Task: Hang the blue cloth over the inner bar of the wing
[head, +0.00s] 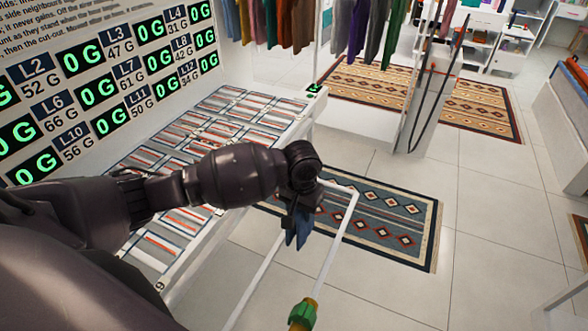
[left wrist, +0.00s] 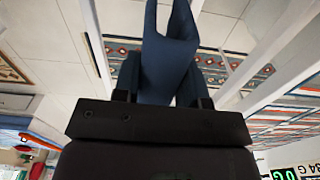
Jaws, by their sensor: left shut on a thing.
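My left gripper (head: 300,205) is shut on the blue cloth (head: 299,232), which hangs below it as a small folded strip. The left wrist view shows the cloth (left wrist: 168,50) between the fingers of this gripper (left wrist: 160,88). The wing is a white frame with two long bars. One bar (head: 262,272) runs left of the cloth and the other (head: 338,236) right of it. In the head view the cloth appears between the bars; its height against them and any contact cannot be told. My arm and gripper hide part of the frame's far end. My right gripper is not in view.
A green and yellow piece (head: 303,313) sits at the near end of the right bar. A white slanted panel with striped compartments (head: 240,103) stands at the left. A patterned rug (head: 400,222) lies on the tiled floor.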

